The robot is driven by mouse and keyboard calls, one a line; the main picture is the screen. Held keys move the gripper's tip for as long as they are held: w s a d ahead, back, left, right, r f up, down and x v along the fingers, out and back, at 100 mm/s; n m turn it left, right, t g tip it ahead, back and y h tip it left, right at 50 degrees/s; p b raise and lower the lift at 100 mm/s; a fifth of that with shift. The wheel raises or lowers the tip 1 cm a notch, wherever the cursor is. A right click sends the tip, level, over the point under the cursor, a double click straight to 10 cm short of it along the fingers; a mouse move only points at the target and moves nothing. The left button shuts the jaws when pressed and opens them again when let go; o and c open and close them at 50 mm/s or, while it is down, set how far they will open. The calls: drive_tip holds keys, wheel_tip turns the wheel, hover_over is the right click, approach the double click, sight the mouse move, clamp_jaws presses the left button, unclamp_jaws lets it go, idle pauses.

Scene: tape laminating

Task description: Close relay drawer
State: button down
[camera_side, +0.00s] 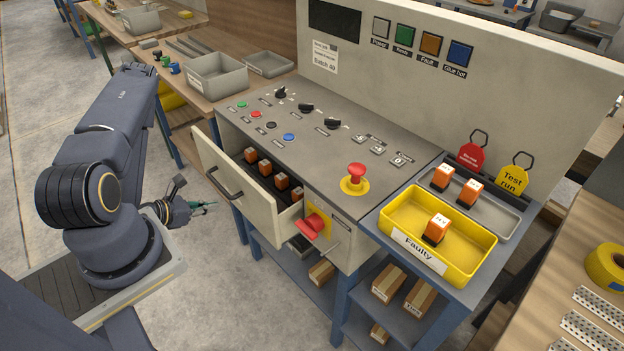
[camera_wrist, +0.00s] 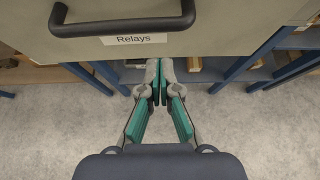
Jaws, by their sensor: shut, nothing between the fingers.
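The relay drawer (camera_side: 229,181) stands pulled out from the left part of the control console, with several orange-and-black relays (camera_side: 265,167) inside. Its front carries a dark bar handle (camera_side: 222,183). In the wrist view the drawer front (camera_wrist: 230,38) fills the top, with the handle (camera_wrist: 122,27) and a label reading "Relays" (camera_wrist: 134,39). My gripper (camera_side: 212,205) is shut and empty, in front of the drawer front and apart from the handle. In the wrist view its teal fingertips (camera_wrist: 160,82) meet just below the drawer front's lower edge; I cannot tell whether they touch it.
A red rotary switch (camera_side: 313,226) sits right of the drawer on the console front. A yellow "Faulty" bin (camera_side: 440,240) holds one relay, and a grey tray (camera_side: 492,211) behind it holds two. The floor (camera_side: 225,270) before the drawer is clear.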

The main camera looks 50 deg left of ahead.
drive_tip(key=w, duration=0.2)
drive_tip(key=w+f, duration=0.1)
drive_tip(key=w, duration=0.1)
drive_tip(key=shift+w, duration=0.3)
drive_tip(key=shift+w+f, duration=0.1)
drive_tip(key=shift+w, duration=0.65)
